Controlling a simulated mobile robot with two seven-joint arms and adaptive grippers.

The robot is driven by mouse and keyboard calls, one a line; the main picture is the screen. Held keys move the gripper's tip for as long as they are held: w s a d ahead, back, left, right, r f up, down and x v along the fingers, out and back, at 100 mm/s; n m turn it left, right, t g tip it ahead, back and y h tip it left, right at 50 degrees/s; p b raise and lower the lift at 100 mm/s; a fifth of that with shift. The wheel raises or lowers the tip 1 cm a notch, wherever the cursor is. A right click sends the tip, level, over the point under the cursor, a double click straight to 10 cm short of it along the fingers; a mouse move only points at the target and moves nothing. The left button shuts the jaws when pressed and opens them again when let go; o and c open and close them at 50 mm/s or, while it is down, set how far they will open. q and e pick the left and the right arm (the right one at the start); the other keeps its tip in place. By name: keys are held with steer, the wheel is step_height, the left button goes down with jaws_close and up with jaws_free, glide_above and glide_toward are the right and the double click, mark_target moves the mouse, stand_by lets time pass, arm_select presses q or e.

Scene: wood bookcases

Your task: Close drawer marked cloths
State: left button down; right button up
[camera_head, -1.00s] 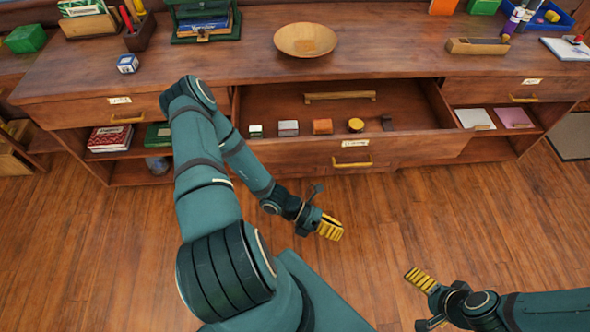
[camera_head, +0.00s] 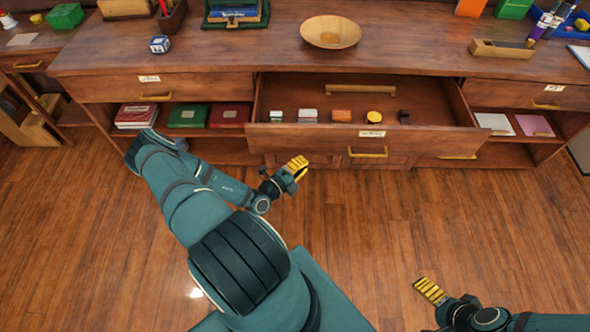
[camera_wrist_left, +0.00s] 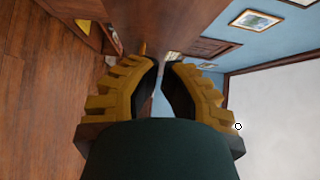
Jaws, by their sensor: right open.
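The wide middle drawer (camera_head: 300,141) is pulled open in the head view. Its front has a label (camera_head: 372,133) too small to read and a brass handle (camera_head: 368,153). Several small blocks lie in a row inside it. My left gripper (camera_head: 297,168) is just in front of the drawer front, near its lower left part; contact cannot be told. In the left wrist view its fingers (camera_wrist_left: 160,66) converge with only a narrow gap and nothing held. My right gripper (camera_head: 431,291) is open and empty above the floor, well away from the drawer.
The drawers at left (camera_head: 112,88) and right (camera_head: 520,96) are shut. Open shelves below hold books (camera_head: 187,117) and paper sheets (camera_head: 495,122). A wooden bowl (camera_head: 331,33) stands on the counter. The wood floor (camera_head: 350,225) before the drawer is clear.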

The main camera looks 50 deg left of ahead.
mark_target(318, 141)
arm_select(q)
steer(key=w, duration=0.2)
steer(key=w+a+b, duration=0.1)
steer(key=w, duration=0.1)
steer(key=w+a, duration=0.1)
steer(key=w, duration=0.1)
steer(key=shift+w+a+f, duration=0.1)
steer(key=shift+w+a, duration=0.05)
steer(key=shift+w, duration=0.05)
steer(key=shift+w+a, duration=0.4)
steer(key=shift+a, duration=0.1)
arm_select(e)
steer(key=shift+w+f, duration=0.15)
steer(key=shift+f, duration=0.7)
arm_select(q)
steer(key=shift+w+a+b, duration=0.1)
steer(key=shift+b, duration=0.2)
